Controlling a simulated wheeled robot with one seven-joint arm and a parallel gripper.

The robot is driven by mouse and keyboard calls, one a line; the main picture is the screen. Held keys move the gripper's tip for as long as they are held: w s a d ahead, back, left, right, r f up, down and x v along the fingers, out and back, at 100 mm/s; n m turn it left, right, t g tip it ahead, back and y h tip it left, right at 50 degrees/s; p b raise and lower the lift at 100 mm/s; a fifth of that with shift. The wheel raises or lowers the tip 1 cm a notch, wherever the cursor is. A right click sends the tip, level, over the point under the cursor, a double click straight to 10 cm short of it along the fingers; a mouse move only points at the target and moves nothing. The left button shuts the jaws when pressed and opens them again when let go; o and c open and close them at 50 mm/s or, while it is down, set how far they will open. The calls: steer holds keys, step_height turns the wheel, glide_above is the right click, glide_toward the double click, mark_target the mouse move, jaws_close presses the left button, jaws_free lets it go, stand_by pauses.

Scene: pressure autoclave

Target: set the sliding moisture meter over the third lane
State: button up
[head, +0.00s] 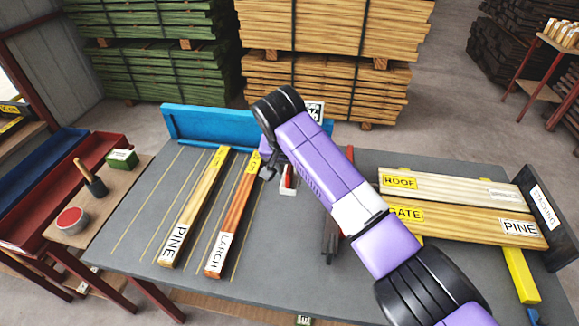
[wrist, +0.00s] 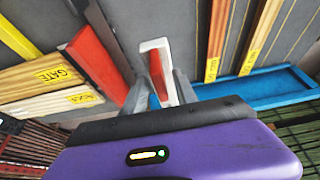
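A small white piece with a red block in it, perhaps the moisture meter, shows in the wrist view (wrist: 157,72) between my fingers; it also shows in the head view (head: 288,180), partly behind my arm. My gripper (wrist: 160,88) has its fingers apart on either side of this piece; whether they touch it is unclear. In the head view my gripper (head: 270,168) is low over the table near the blue rail, partly hidden. Yellow lane lines (head: 147,205) run along the grey table. A PINE board (head: 194,208) and a LARCH board (head: 232,213) lie along them.
The blue rail (head: 200,127) runs along the table's back edge. A marked white panel (head: 314,110) stands behind my wrist. ROOF (head: 450,187) and GATE (head: 470,221) boards lie at right, dark bars (head: 331,235) beside my arm. The left lanes are bare.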

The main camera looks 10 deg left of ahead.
jaws_close()
stand_by(1.4)
